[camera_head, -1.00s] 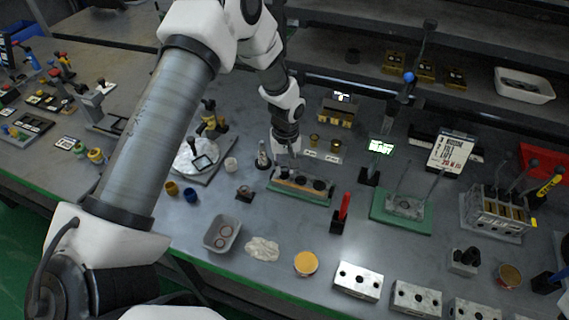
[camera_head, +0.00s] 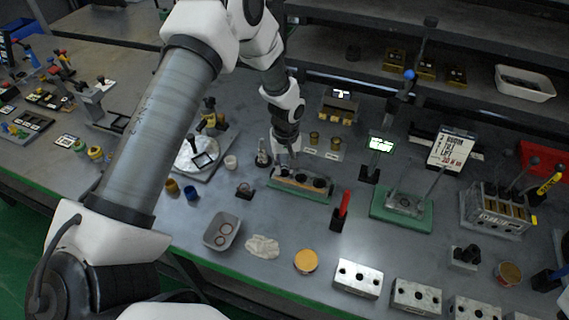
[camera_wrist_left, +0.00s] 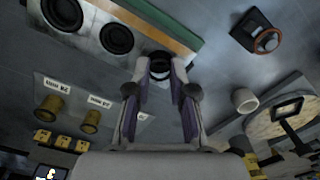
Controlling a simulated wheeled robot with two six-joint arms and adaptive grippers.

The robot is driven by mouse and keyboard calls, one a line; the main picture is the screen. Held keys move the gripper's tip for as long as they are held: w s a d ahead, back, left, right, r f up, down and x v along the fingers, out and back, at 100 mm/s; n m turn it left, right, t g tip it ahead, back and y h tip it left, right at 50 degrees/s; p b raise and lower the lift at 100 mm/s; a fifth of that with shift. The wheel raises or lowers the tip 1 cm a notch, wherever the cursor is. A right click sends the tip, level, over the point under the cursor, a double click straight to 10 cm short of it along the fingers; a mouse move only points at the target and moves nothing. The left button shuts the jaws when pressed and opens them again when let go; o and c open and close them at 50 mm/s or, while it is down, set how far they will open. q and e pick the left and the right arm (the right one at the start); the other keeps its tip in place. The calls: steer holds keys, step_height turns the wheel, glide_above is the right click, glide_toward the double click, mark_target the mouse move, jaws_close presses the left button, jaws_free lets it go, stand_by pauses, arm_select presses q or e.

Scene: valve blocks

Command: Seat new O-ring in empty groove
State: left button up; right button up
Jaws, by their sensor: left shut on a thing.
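A pale metal valve block (camera_head: 300,182) with a row of dark round bores sits on a green mat (camera_head: 312,197); the wrist view shows the block (camera_wrist_left: 90,22) at upper left. My left gripper (camera_head: 286,160) points down at the block's left end. In the wrist view its fingertips (camera_wrist_left: 160,66) are closed in over the end bore, touching or nearly touching the block. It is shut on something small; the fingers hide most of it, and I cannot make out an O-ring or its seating. My right gripper is out of view.
A grey tray (camera_head: 222,231) with two rings lies toward the front. A red-handled tool (camera_head: 341,211) stands right of the block. A small metal piece (camera_head: 263,154) stands close left of my gripper. Brass cups (camera_head: 314,138) are behind.

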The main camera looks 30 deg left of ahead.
arm_select(q)
steer(key=shift+f, duration=0.2)
stand_by(0.6)
steer(key=o, duration=1.5)
step_height(320, 180, up, 9)
steer(key=p, duration=0.7)
steer(key=shift+p, duration=0.35)
